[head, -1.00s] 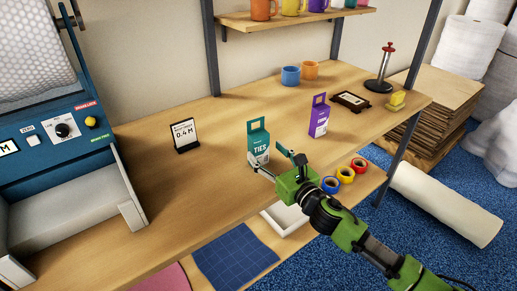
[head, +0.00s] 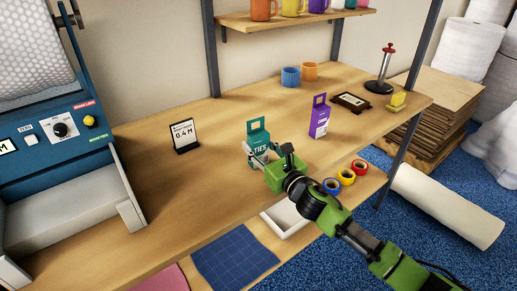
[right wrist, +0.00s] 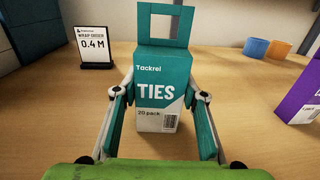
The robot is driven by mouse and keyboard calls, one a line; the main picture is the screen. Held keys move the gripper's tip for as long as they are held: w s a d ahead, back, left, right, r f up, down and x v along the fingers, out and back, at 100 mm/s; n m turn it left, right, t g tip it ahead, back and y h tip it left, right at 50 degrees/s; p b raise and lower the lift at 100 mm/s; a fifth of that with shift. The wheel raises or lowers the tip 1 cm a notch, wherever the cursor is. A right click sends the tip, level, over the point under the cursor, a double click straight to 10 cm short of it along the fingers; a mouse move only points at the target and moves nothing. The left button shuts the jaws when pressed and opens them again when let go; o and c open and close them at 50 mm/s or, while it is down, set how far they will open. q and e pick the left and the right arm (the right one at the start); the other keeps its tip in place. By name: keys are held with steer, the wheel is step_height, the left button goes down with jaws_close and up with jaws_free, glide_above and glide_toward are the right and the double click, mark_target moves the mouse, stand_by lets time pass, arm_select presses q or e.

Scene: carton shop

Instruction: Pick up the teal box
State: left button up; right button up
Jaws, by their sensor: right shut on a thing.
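The teal box (head: 257,137) stands upright on the wooden table, with a hang tab on top. In the right wrist view the teal box (right wrist: 163,80) faces me and reads "TIES", with a white lower part. My right gripper (head: 263,154) is at the box's near side in the head view. In the right wrist view my right gripper (right wrist: 163,103) has one finger on each side of the box, shut on it at mid height. The box's base appears to rest on the table. My left gripper is not in view.
A purple box (head: 319,117) stands to the right. A sign (head: 184,135) reading "0.4 M" stands to the left. Blue (head: 291,77) and orange (head: 310,71) cups sit behind. Tape rolls (head: 346,176) lie on a lower shelf. The table around the teal box is clear.

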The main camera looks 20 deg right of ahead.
mark_target(252, 121)
steer(key=shift+r, duration=0.3)
step_height(252, 121, up, 2)
steer(key=shift+r, duration=0.15)
steer(key=s+r, duration=0.2)
steer(key=s+r+p, duration=0.1)
steer(key=s+r, duration=0.1)
steer(key=r, duration=0.1)
steer(key=shift+s+a+r, duration=0.1)
steer(key=shift+a+r, duration=0.05)
steer(key=shift+r, duration=0.05)
steer(key=s+a+r, duration=0.1)
steer(key=s+r, duration=0.3)
steer(key=s, duration=0.5)
steer(key=shift+s+r, duration=0.35)
steer(key=shift+s, duration=0.05)
